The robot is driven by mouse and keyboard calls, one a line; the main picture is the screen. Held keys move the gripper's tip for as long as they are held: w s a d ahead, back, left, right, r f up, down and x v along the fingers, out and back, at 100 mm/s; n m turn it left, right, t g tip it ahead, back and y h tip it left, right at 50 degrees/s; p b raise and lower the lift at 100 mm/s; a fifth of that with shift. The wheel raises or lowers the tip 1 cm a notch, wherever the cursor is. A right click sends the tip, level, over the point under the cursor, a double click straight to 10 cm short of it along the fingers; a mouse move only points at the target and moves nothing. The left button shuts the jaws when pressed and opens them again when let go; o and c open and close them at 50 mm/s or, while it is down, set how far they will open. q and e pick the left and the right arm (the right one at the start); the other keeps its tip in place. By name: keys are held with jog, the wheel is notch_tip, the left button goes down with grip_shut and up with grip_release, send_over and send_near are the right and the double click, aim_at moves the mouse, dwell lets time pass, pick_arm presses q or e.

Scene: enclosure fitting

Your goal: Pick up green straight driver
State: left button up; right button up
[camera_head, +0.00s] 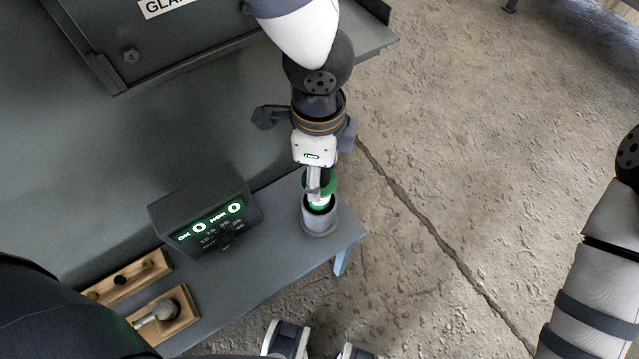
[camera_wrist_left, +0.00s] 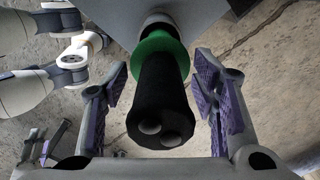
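The green straight driver has a black handle and a green collar (camera_wrist_left: 160,48). It stands in a round grey cup (camera_head: 320,220) near the table's corner, and its green part shows in the head view (camera_head: 319,208). My left gripper (camera_head: 317,188) is over the cup, around the driver's upper end. In the left wrist view my left gripper (camera_wrist_left: 161,75) is open, with one purple-padded finger on each side of the handle and a gap on both sides. The driver's tip is hidden in the cup. A small purple-padded shape at the lower left of the wrist view looks like my right gripper (camera_wrist_left: 48,146).
A dark box with a green-lit display (camera_head: 210,222) stands left of the cup. Wooden trays (camera_head: 180,325) with small parts lie at lower left. A large grey cabinet (camera_head: 85,50) stands at upper left. Bare concrete floor lies right of the table (camera_head: 270,270).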

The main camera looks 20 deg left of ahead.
pick_arm(q)
grip_shut()
jog(key=shift+w+r, duration=0.1)
jog(key=shift+r, duration=0.45)
notch_tip(320, 180, up, 20)
jog(key=p, duration=0.4)
jog(key=shift+p, duration=0.4)
pick_arm(e)
jog(key=w+r+t, duration=0.2)
jog(key=w+r, duration=0.4)
jog(key=shift+t, duration=0.3)
jog(key=shift+w, duration=0.1)
